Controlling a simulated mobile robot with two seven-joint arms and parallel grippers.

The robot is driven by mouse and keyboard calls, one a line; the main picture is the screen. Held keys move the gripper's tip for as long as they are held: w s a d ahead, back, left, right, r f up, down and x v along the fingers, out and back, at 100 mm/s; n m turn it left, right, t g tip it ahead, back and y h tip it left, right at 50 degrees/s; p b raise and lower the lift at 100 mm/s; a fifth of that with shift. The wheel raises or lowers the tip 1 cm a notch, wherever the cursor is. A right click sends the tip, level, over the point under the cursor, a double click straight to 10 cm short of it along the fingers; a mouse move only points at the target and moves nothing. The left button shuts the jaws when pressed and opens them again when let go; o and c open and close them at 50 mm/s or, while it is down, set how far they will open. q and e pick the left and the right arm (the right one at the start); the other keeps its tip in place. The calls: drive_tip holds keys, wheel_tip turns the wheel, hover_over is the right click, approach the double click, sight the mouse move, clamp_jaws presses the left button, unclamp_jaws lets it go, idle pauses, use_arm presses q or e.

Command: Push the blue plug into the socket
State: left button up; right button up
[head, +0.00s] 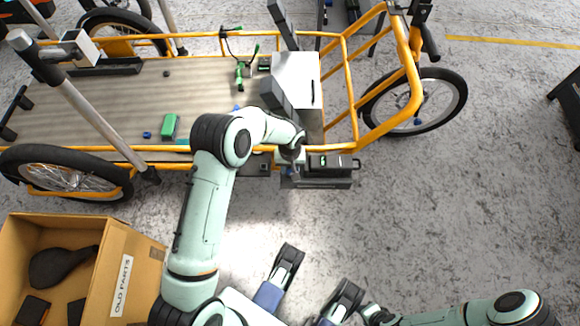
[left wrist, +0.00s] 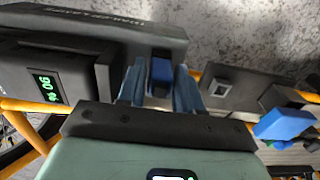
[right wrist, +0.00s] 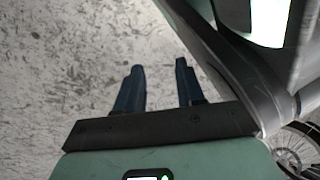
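In the left wrist view a blue plug (left wrist: 161,72) sits on a dark housing (left wrist: 110,35), between the two fingers of my left gripper (left wrist: 160,88). The fingers flank it, with a narrow gap seemingly on each side. A dark box with a small square opening (left wrist: 222,88), perhaps the socket, is just to the right. In the head view my left gripper (head: 291,156) is at the cargo bike's near frame rail, beside a black box with a green display (head: 325,161); its fingertips are hidden. In the right wrist view my right gripper (right wrist: 160,88) is open and empty above the floor.
The bike's wooden bed (head: 110,95) holds a green block (head: 169,126) and small blue pieces. A white box (head: 295,75) stands at its front end. A bright blue part (left wrist: 283,124) is right of my left gripper. A cardboard parts box (head: 130,265) is lower left.

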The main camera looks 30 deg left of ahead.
use_arm(q)
drive_tip(key=o, duration=0.3)
use_arm(e)
drive_tip(key=s+g, duration=0.1)
drive_tip(key=s, duration=0.3)
use_arm(q)
wheel_tip(320, 180, up, 13)
drive_tip(key=p, duration=0.4)
drive_tip(key=shift+r, duration=0.2)
use_arm(e)
drive_tip(key=w+r+t, duration=0.2)
drive_tip(key=w+r, duration=0.2)
drive_tip(key=w, duration=0.3)
drive_tip(key=shift+w+a+r, duration=0.25)
drive_tip(key=shift+r, duration=0.05)
